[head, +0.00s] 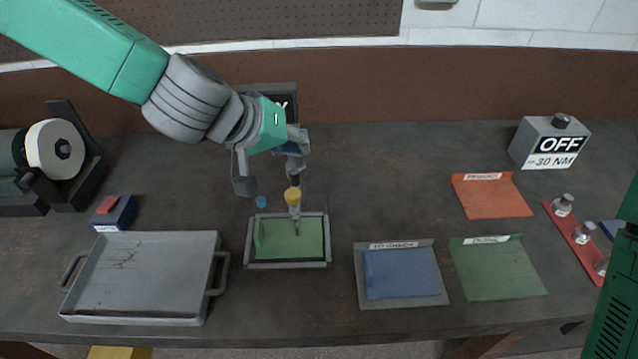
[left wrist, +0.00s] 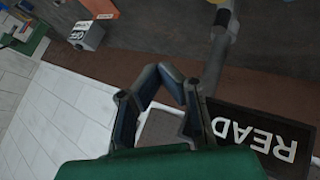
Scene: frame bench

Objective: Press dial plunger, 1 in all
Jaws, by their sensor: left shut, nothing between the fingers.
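The dial plunger appears to be the small upright part with a yellow cap (head: 293,196) and a thin grey tip. It stands over a green pad in a grey-rimmed tray (head: 247,262). A dark sign reading READ (left wrist: 270,135) is behind.
A metal tray (head: 140,322) and a box with a red top (head: 115,212) are at left. Blue (head: 400,275), green (head: 497,268) and orange (head: 492,196) mats lie right. A grey OFF box (head: 550,145) stands at the back right, above a red strip holding small bottles (head: 583,232).

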